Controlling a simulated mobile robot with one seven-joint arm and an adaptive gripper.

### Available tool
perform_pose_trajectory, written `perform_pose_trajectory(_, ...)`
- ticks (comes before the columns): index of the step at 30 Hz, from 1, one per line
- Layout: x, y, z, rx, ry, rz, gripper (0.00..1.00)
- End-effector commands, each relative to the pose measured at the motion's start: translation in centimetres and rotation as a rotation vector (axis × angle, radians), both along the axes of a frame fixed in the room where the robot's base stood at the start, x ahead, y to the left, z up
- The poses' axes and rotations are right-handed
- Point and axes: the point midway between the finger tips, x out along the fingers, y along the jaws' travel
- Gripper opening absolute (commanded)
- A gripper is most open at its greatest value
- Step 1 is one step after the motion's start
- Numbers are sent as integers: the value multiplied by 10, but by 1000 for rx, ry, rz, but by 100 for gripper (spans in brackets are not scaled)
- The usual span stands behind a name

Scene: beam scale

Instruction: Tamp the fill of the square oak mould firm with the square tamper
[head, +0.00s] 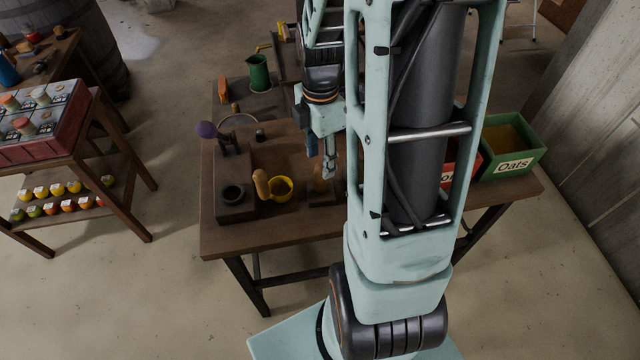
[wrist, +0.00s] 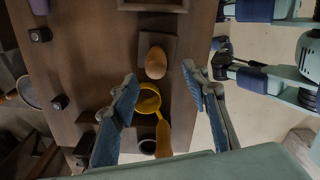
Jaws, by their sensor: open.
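A rounded wooden knob (wrist: 156,62) stands on a dark square piece (wrist: 142,46) in the wrist view; it looks like the square tamper. In the head view this knob (head: 320,180) is partly behind my gripper (head: 328,168). In the wrist view my gripper (wrist: 160,80) is open and empty, its fingers to either side of the picture's middle, near the knob; how high above it is hard to tell. A dark-rimmed square frame (wrist: 152,6) is cut off at the wrist view's top edge; it may be the oak mould. Its fill is not visible.
A yellow scoop (head: 281,190) with a wooden handle (head: 262,183) lies beside a dark block with a round hole (head: 234,207). A green Oats box (head: 512,163) and a red box (head: 470,165) stand on the right of the table (head: 270,238). My arm hides the table's middle right.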

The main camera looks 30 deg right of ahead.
Motion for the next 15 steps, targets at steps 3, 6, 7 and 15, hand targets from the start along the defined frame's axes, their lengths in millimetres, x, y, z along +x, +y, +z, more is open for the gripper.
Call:
perform_pose_trajectory(3,0,0,-11,0,1,-1,42)
perform_pose_trajectory(6,0,0,-16,0,0,-1,42)
perform_pose_trajectory(7,0,0,-17,0,1,-1,42)
perform_pose_trajectory(15,4,-3,-49,0,3,-1,42)
